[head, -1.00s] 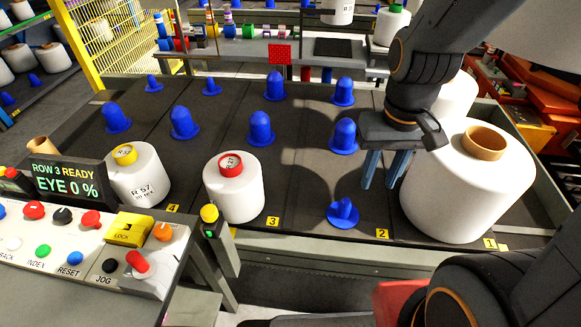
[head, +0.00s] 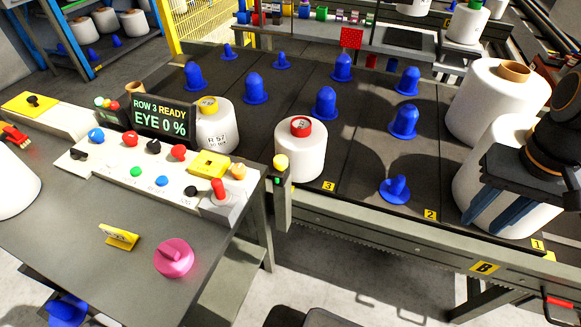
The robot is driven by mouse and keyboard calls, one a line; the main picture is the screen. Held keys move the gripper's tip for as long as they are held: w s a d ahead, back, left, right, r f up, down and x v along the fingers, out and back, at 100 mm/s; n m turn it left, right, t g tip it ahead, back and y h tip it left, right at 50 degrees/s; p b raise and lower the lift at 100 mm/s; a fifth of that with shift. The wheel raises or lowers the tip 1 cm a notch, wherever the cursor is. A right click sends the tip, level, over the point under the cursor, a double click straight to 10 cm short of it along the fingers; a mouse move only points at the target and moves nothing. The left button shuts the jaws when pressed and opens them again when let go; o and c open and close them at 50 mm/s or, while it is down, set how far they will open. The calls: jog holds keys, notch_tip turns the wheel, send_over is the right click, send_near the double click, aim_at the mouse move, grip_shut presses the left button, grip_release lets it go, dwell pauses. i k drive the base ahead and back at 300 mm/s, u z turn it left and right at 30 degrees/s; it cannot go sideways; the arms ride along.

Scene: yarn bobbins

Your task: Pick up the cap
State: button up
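A pink round cap (head: 174,258) with a raised grip on top lies on the grey control table (head: 90,205), at the lower left in the head view. My gripper (head: 497,214) is at the far right, in front of a large white bobbin (head: 468,186). Its two blue fingers point down and stand apart, with nothing seen held between them. The cap is far to the left of my gripper, with the control panel's end and the belt's front edge between them.
Blue pegs (head: 403,122) and white bobbins (head: 300,156) stand on the dark conveyor. A blue object (head: 68,310) is below the table.

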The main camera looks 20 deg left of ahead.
aim_at(173, 258)
jog(key=k, duration=0.25)
jog(key=u, duration=1.15)
jog(key=i, duration=1)
jog(key=k, duration=1)
jog(key=z, duration=1.15)
jog(key=i, duration=0.75)
jog(key=u, duration=2.7)
